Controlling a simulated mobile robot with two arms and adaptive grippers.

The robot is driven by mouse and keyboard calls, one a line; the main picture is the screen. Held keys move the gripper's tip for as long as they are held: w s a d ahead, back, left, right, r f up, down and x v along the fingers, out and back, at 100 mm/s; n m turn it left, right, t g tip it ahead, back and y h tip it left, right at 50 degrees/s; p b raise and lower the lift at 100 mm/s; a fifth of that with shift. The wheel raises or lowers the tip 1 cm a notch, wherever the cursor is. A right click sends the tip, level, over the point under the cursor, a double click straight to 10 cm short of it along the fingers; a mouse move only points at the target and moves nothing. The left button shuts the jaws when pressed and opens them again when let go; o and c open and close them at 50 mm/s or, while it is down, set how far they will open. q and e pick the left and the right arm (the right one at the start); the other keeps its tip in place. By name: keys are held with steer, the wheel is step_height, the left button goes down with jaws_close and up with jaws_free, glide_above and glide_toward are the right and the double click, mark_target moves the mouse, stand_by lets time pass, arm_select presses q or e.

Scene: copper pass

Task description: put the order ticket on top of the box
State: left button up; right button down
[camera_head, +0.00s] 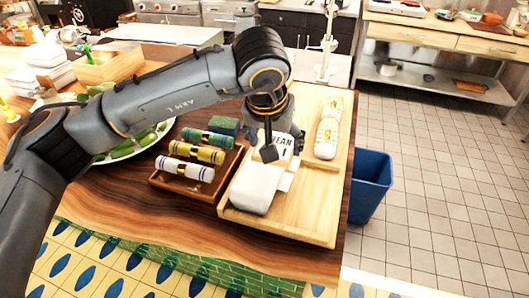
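A white card with dark lettering, which looks like the order ticket (286,145), shows at my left gripper over the wooden board. My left gripper (282,150) points down from its arm, with its dark fingers at the card. I cannot tell whether they are closed on it or only in front of it. A plain white box (254,189) with rounded edges lies on the board, just below and left of the card in the picture. A small pale piece (286,181) shows at its right side. My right gripper is not in view.
The wooden board (305,220) has bare room at its front right. Two white patterned packs (327,138) lie at its back right. A brown tray (180,187) of rolled cloths stands left, near a plate of greens (150,138). A blue bin (371,185) stands beyond the table's right edge.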

mark_target(265, 172)
arm_select(q)
steer(key=shift+a+f, duration=0.55)
steer(key=shift+f, duration=0.1)
steer(key=shift+a+f+p, duration=0.25)
steer(key=shift+f+p, duration=0.05)
steer(key=f+p, duration=0.2)
steer(key=f, duration=0.1)
steer(key=shift+w+a, duration=0.1)
steer(key=shift+a, duration=0.1)
steer(key=shift+f, duration=0.3)
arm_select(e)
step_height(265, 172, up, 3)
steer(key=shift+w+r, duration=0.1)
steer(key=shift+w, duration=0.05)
arm_select(q)
steer(key=shift+f, duration=0.15)
steer(key=o, duration=1.1)
steer(key=shift+o, duration=0.2)
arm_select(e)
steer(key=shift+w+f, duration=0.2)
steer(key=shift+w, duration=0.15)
